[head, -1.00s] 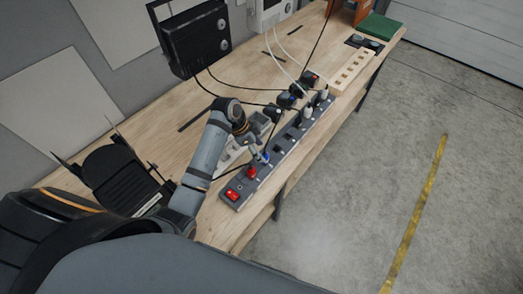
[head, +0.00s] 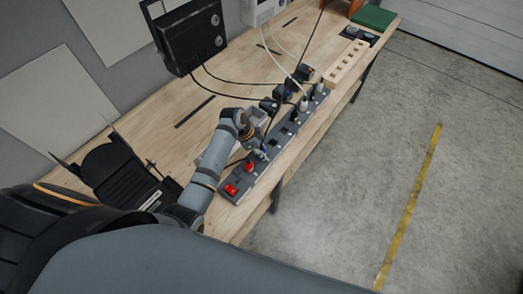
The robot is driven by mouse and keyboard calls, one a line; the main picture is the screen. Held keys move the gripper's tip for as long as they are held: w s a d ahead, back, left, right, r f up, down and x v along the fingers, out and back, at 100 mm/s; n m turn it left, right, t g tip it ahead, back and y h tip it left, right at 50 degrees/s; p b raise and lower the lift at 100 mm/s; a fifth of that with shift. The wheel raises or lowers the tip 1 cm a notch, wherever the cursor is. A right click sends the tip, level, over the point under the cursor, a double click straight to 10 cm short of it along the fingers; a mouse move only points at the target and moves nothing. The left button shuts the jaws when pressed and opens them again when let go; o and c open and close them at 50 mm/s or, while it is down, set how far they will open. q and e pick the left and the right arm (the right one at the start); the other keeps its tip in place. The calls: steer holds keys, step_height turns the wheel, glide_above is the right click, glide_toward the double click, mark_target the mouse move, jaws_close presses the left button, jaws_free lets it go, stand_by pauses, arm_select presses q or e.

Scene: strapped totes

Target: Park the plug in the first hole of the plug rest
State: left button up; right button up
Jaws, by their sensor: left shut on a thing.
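The plug rest (head: 346,66) is a pale wooden block with a row of square holes, at the back right of the bench. The holes that show look empty. A long grey power strip (head: 284,136) runs along the bench's front edge with several plugs and a red plug (head: 249,165) in it. My left gripper (head: 260,152) is low over the near half of the strip, shut on a plug. That plug is mostly hidden by the gripper and too small to make out; I cannot tell if it is clear of its socket. My right gripper is not in view.
A dark radio (head: 190,38) and a white device (head: 262,10) stand at the back. Several black and white cords cross the bench. A black device (head: 118,180) sits at the left. A green block (head: 374,18) lies at the far end. Bare wood shows at the middle.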

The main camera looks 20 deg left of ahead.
mark_target(261, 148)
arm_select(q)
steer(key=shift+c, duration=1.2)
steer(key=o, duration=0.5)
jaws_close()
steer(key=shift+r, duration=2.5)
